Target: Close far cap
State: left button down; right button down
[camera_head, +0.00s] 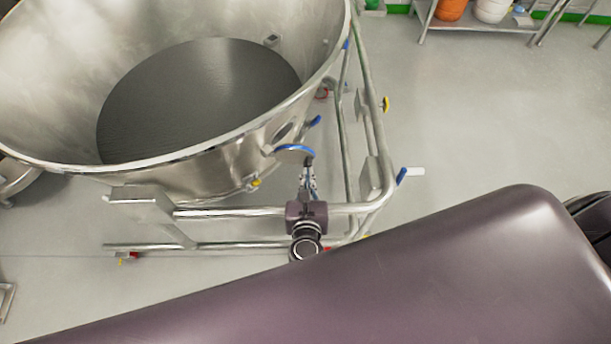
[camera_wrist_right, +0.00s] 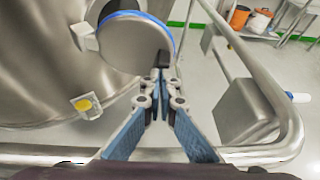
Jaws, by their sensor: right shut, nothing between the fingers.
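A round metal cap with a blue rim (camera_wrist_right: 135,42) stands out from the side of the large steel vessel in the right wrist view. Its blue rim also shows as an arc (camera_head: 295,149) on the vessel's outer wall in the head view. My right gripper (camera_wrist_right: 160,80) is shut and empty, with its fingertips at the cap's lower right edge; I cannot tell whether they touch it. In the head view this gripper (camera_head: 308,172) is just below the blue arc. Another small blue part (camera_head: 315,121) sits farther along the wall. My left gripper is not in view.
The open steel vessel (camera_head: 45,70) holds dark grey material. Its tubular frame (camera_head: 235,212) runs beside and below my right gripper. A yellow-marked fitting (camera_wrist_right: 88,104) is on the lower wall. A shelf with containers (camera_head: 480,22) stands far back.

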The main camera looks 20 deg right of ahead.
jog(key=w+d+r+n+t+y+b, duration=0.1)
jog(key=w+d+n+y, duration=0.3)
jog(key=w+n+y, duration=0.5)
jog(key=shift+d+r, duration=0.2)
jog(key=shift+r, duration=0.1)
dwell(0.5)
jog(key=shift+b, duration=0.3)
